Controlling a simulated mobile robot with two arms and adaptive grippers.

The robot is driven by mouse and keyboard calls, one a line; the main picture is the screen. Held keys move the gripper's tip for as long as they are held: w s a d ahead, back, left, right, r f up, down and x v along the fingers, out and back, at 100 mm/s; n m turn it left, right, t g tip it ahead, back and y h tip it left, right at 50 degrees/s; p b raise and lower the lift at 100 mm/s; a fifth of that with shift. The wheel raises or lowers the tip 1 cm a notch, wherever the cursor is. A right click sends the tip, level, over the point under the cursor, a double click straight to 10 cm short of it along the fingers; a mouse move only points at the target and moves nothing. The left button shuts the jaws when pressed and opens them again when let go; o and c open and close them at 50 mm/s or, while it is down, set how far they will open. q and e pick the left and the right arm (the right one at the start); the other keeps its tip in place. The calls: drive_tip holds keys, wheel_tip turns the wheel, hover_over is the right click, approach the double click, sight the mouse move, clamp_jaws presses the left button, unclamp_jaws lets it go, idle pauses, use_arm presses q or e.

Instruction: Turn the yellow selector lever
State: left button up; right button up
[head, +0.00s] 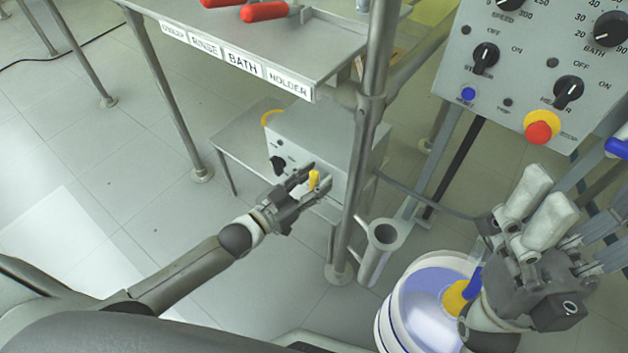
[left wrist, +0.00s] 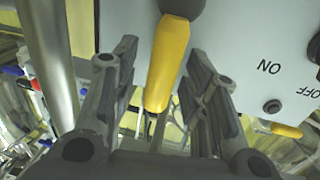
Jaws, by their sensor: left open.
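The yellow selector lever (head: 314,180) is on the front of a grey box (head: 338,150) under the bench. My left gripper (head: 309,183) is open, with its fingers on either side of the lever. In the left wrist view the yellow lever (left wrist: 168,65) hangs from a dark hub between the two open fingers of my left gripper (left wrist: 158,50). Some space shows between lever and fingers there; contact cannot be made out. My right gripper (head: 540,205) is at the right, in front of the bucket; its finger gap is unclear.
A black knob (head: 278,165) is beside the lever on the box. A steel post (head: 362,140) stands just right of it. A labelled bench (head: 245,35) is above. A control panel (head: 545,70) with a red stop button (head: 538,132) and a white bucket (head: 405,310) are at the right.

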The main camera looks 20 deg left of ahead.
use_arm(q)
clamp_jaws()
idle(0.3)
